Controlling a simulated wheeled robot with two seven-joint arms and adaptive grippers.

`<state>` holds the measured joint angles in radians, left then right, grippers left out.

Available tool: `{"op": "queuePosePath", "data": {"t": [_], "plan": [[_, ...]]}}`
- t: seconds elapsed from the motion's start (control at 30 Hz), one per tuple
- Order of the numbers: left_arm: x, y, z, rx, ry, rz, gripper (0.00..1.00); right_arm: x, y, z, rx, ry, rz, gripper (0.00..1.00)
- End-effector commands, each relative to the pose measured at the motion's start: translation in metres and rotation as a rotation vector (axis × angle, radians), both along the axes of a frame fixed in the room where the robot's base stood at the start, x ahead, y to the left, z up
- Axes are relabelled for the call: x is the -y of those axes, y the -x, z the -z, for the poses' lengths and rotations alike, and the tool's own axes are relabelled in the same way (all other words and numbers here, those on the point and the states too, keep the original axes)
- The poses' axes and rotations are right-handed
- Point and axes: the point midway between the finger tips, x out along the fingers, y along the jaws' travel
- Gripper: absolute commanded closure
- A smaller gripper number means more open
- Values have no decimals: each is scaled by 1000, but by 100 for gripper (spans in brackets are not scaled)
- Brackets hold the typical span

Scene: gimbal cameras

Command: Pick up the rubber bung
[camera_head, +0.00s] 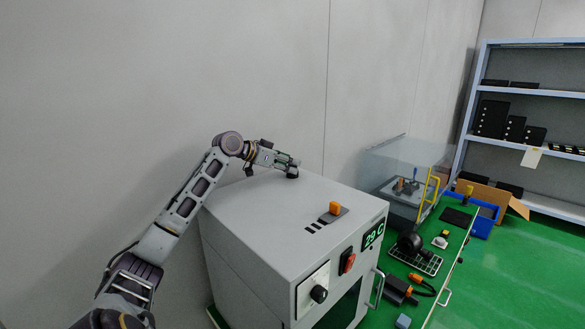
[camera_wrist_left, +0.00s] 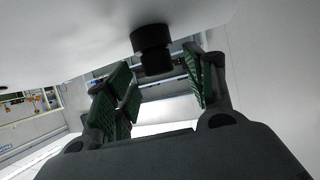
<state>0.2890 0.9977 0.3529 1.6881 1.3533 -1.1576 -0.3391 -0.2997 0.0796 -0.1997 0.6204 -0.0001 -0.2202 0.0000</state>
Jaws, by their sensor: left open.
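The rubber bung (camera_head: 292,174) is a small dark stopper on the back of the grey oven's top (camera_head: 262,208). In the left wrist view the bung (camera_wrist_left: 151,42) is a black, stepped cylinder against the pale top surface, which appears inverted there. My left gripper (camera_head: 291,162) is at the bung, low over the oven's top. Its two green-padded fingers (camera_wrist_left: 160,78) are spread apart, with the bung lying in line with the gap between them. I cannot tell whether either finger touches it. My right gripper is not in view.
A small dark piece (camera_head: 249,171) lies at the back edge. A wall stands close behind. To the right are a clear-covered box (camera_head: 404,180), a wire rack (camera_head: 416,260) and a shelf unit (camera_head: 470,120).

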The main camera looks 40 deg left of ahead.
Motion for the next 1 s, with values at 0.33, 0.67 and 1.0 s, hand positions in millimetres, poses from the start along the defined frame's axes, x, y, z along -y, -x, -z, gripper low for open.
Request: {"op": "queuePosePath", "data": {"t": [0.33, 0.67, 1.0], "plan": [[0, -2, 2, 0, 0, 0, 46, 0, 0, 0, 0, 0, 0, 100], [0, -2, 2, 0, 0, 0, 63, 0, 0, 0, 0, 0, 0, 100], [0, -2, 2, 0, 0, 0, 88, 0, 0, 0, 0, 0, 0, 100]]}}
